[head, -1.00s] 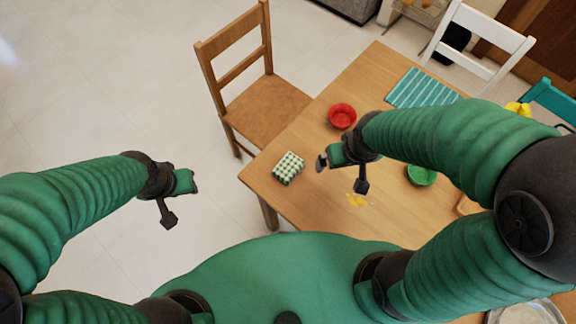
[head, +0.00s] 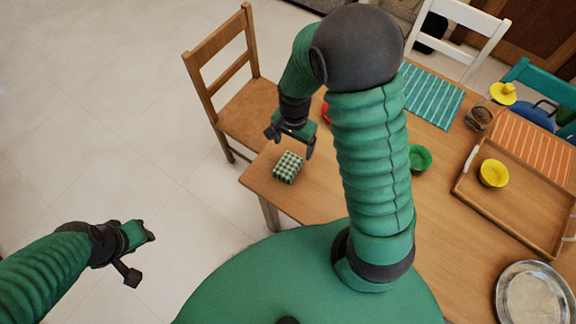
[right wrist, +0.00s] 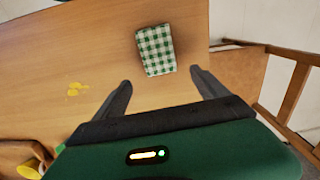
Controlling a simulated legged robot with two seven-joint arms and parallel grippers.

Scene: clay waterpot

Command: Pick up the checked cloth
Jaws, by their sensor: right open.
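The green-and-white checked cloth (head: 288,167) lies folded into a small block on the wooden table (head: 310,200), near its left corner. In the right wrist view the cloth (right wrist: 156,50) lies beyond the fingertips, between their lines and apart from them. My right gripper (head: 290,149) is above the table's left edge, just behind the cloth in the head view. It is open and empty, and it also shows in the right wrist view (right wrist: 160,82). My left gripper (head: 142,256) hangs over the floor at the left, away from the table; its jaw state is unclear.
A wooden chair (head: 250,115) stands against the table's left edge, close to my right gripper. A red bowl (head: 326,112) is mostly hidden by my right arm. A green bowl (head: 420,157), a wooden tray (head: 500,205) and a metal plate (head: 532,296) are farther right.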

